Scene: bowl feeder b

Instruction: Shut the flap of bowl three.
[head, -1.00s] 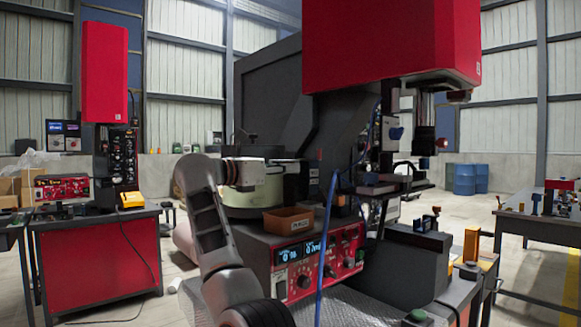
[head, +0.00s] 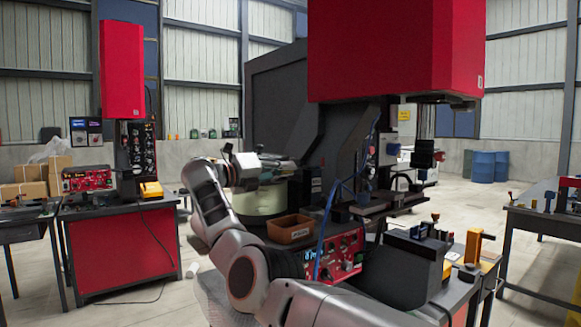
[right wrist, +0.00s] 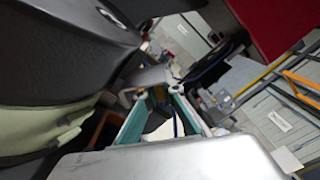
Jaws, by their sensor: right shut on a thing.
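The pale green bowl (head: 258,203) stands behind the red control box, with a dark top around its rim. In the right wrist view the same bowl (right wrist: 40,140) and its dark top (right wrist: 60,50) fill the left side. My right gripper (head: 272,163) is at the bowl's upper edge in the head view. In the right wrist view its fingers (right wrist: 165,92) close together on a small grey piece (right wrist: 150,78), which looks like part of the flap. The flap's angle is mostly hidden by the gripper. No number shows on the bowl. My left gripper is out of view.
A brown parts bin (head: 290,229) stands in front of the bowl, above the red control box (head: 342,256). A blue cable (head: 327,225) hangs near them. A large red machine head (head: 395,50) overhangs to the right. Open floor lies left of the bowl.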

